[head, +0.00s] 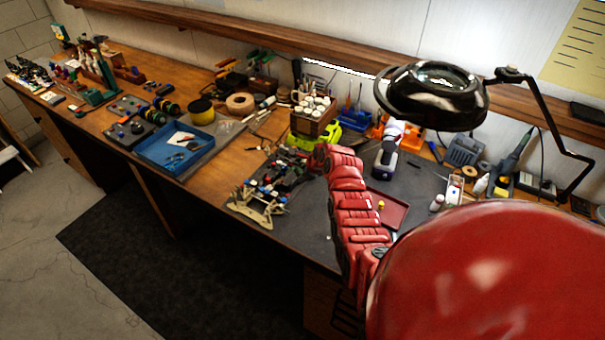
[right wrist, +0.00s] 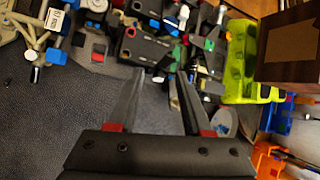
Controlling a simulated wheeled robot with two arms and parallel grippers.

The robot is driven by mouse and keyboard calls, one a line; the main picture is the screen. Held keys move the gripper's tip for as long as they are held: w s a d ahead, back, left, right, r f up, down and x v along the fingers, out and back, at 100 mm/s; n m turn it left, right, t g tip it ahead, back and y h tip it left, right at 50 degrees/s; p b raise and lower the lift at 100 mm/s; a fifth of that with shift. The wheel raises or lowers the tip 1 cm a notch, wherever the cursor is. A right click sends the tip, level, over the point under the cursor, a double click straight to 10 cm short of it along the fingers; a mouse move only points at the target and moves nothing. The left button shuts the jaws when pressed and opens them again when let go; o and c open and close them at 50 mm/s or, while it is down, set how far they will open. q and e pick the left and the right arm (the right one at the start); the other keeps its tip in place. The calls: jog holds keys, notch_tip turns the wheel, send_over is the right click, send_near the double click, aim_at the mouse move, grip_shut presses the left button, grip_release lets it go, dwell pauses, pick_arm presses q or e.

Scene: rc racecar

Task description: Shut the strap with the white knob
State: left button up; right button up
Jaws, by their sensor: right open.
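The RC car chassis (head: 262,190) lies on the dark mat, with coloured parts and beige arms at its near end. In the right wrist view its black parts (right wrist: 150,45) fill the top, with blue, red and green knobs. A small white knob (right wrist: 183,14) shows at the top, beyond my fingertips; whether its strap is open or shut I cannot tell. My right gripper (right wrist: 158,72) is open and empty, pointing at the chassis. In the head view the right gripper (head: 305,156) is small and dark at the chassis's far right side. My left gripper is out of view.
A lime green holder (right wrist: 240,60) and a brown box (right wrist: 290,45) stand close right of my right gripper. A magnifier lamp (head: 432,95) overhangs the bench. A red tray (head: 392,210) lies right of my arm. A blue tray (head: 160,150) is farther left.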

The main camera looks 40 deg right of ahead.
jog(key=b+v, duration=0.3)
jog(key=v, duration=1.4)
jog(key=shift+a+f, duration=0.1)
